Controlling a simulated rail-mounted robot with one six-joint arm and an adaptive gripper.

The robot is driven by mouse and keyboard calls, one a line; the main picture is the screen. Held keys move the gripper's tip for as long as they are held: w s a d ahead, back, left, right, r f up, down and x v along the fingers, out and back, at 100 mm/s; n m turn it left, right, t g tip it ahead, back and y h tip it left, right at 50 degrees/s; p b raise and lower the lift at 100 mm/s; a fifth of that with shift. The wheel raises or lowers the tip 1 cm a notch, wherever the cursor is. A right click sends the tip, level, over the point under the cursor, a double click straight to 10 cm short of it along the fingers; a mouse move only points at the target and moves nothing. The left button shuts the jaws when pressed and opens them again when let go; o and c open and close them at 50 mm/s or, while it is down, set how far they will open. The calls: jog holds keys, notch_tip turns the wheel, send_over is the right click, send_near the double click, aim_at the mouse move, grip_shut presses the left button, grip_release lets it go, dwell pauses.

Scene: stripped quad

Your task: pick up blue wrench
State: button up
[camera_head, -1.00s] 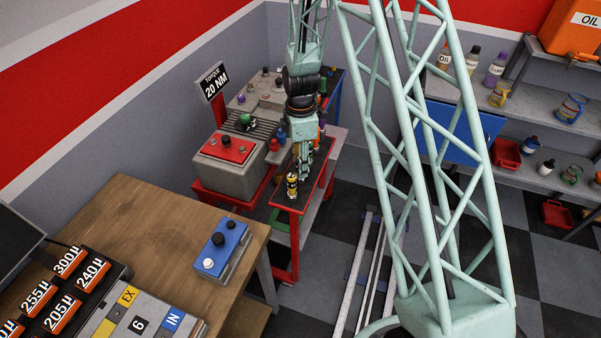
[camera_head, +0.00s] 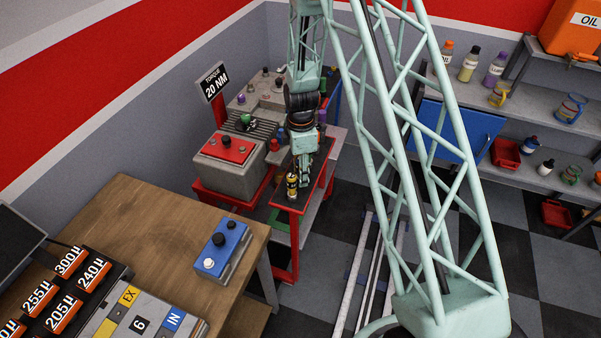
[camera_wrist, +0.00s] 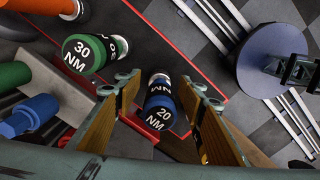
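The blue wrench (camera_wrist: 160,103) shows in the wrist view as a dark blue and black cylinder end marked 20 NM. It lies between the two fingers of my gripper (camera_wrist: 158,82), with a gap visible on both sides, so the gripper is open. A green wrench end (camera_wrist: 82,54) marked 30 NM is just outside the left finger. In the head view my gripper (camera_head: 302,174) points down over the red cart's top. I cannot make out the blue wrench there; my gripper and arm cover that area.
A grey box with a red top (camera_head: 229,148) and a "20 NM" sign (camera_head: 214,81) are to the left. An orange cylinder (camera_wrist: 42,8) and blue knob (camera_wrist: 30,115) show at left in the wrist view.

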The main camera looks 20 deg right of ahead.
jog(key=shift+c, duration=0.9)
jog(key=c, duration=0.8)
jog(key=shift+c, duration=0.2)
jog(key=shift+r, duration=0.15)
jog(key=shift+r, duration=1.6)
jog(key=s+r+b, duration=0.1)
jog(key=s+b, duration=0.1)
jog(key=s, duration=1.4)
jog(key=shift+a+r, duration=0.25)
jog(key=shift+a, duration=0.15)
jog(key=shift+s, duration=0.1)
